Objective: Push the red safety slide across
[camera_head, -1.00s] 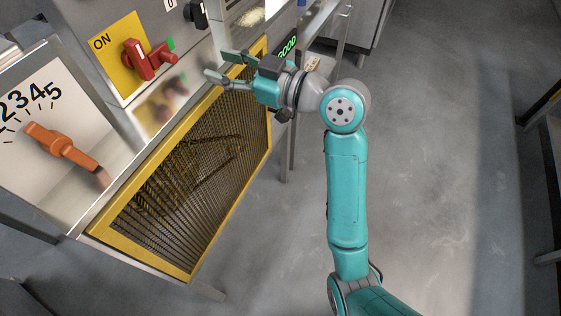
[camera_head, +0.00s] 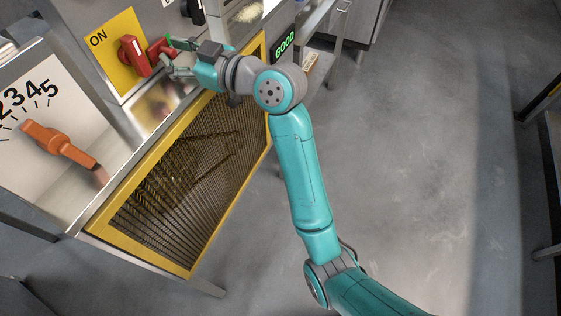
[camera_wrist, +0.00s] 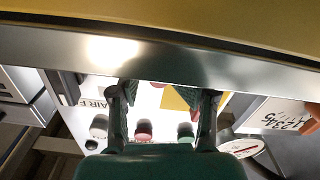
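In the head view a yellow ON plate (camera_head: 112,52) is on the sloping metal panel, with an upright red knob (camera_head: 133,54) on it. A smaller red block (camera_head: 157,46), likely the safety slide, sits just right of the knob. My gripper (camera_head: 170,54) is at this block, with its fingertips close around its right end; I cannot tell if they touch it. The wrist view shows the two fingers (camera_wrist: 163,108) spread apart with a gap between them. The red slide cannot be made out clearly there, and part of it is hidden by the fingers in the head view.
An orange lever (camera_head: 60,144) on a numbered dial is at the left. A yellow-framed mesh guard (camera_head: 190,180) lies below my arm. A green GOOD display (camera_head: 285,44) is to the right. Open floor (camera_head: 430,150) fills the right side.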

